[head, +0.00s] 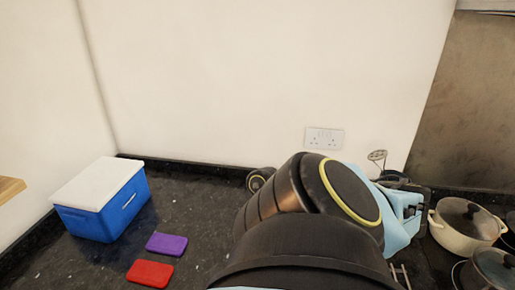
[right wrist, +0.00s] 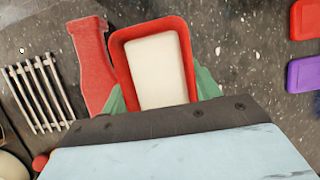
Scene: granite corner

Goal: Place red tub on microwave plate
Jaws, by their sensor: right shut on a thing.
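A red tub (right wrist: 121,50) with a white inside or contents shows in the right wrist view, over the dark speckled counter. My right gripper (right wrist: 160,92) is shut on it, with a green fingertip at either side. In the head view my right arm and the light blue gripper body (head: 398,230) cover the middle right, and the tub is hidden behind them. I cannot tell from these frames whether the tub touches the counter. No microwave plate shows in either view. My left gripper is not in view.
A blue box with a white lid (head: 118,205) stands at the left. A purple slab (head: 166,244) and a red slab (head: 150,273) lie near it. Pots (head: 465,232) stand at the right.

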